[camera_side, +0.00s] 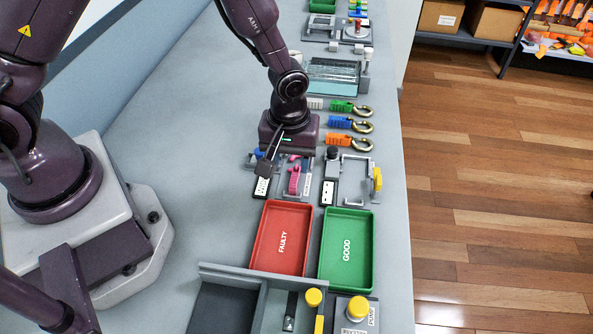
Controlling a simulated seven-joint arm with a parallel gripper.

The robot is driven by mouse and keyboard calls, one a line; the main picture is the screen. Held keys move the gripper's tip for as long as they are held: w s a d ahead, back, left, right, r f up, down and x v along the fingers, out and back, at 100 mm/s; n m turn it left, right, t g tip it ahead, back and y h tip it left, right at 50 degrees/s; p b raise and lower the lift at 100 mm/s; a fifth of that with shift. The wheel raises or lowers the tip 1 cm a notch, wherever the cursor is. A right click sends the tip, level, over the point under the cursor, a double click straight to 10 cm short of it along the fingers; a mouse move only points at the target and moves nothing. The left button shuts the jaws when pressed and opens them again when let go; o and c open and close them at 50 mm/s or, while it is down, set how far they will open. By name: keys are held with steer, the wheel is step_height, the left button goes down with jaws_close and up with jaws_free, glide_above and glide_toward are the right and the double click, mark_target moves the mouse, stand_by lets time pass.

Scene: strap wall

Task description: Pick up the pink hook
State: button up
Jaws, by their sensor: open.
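A pink piece (294,181), the only pink thing I can make out, stands by a small grey fixture just behind the red tray. Its upper part is close under my gripper, and its hook shape is hard to make out at this size. My gripper (289,155) points down just above and behind the pink piece. Its jaws are open, though the fingertips are small and partly hidden by the dark gripper body. I cannot tell whether they touch the pink piece.
A red FAULTY tray (256,263) and a green GOOD tray (327,284) lie in front, both empty. Green (341,106), blue (340,122) and orange (339,138) straps with metal hooks lie to the right. A grey fixture with a yellow part (377,179) stands nearby.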

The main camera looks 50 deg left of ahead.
mark_target(294, 178)
steer(key=f, duration=0.5)
steer(key=shift+w+d, duration=0.1)
steer(key=shift+w, duration=0.3)
jaws_close()
